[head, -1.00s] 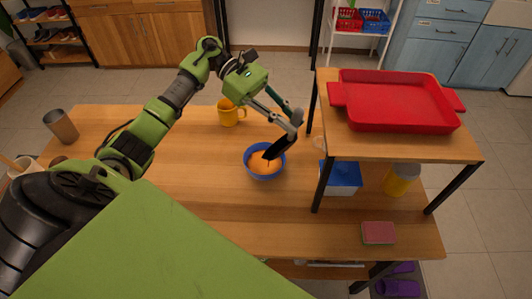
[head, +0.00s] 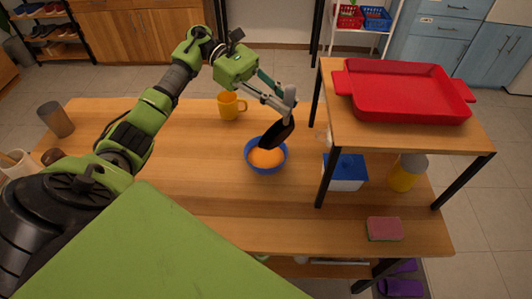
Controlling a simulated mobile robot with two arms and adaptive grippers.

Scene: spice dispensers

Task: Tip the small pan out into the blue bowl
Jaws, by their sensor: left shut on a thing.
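The blue bowl (head: 251,163) stands on the wooden table with an orange filling (head: 267,157) in it. The small pan (head: 276,134) is black and tilted steeply, its lower edge just over the bowl's back right rim. I cannot tell whether the pan touches the rim. My left gripper (head: 287,106) is shut on the pan's grey handle, above and behind the bowl. The pan's inner face is mostly hidden, so I cannot tell if anything is left in it. My right gripper is not in view.
A yellow mug (head: 229,106) stands behind the bowl. To the right, a raised shelf (head: 400,144) carries a red tray (head: 408,90). Under it are a blue-lidded box (head: 344,172) and a yellow container (head: 405,174). A sponge (head: 384,229) lies at front right. The table's front middle is clear.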

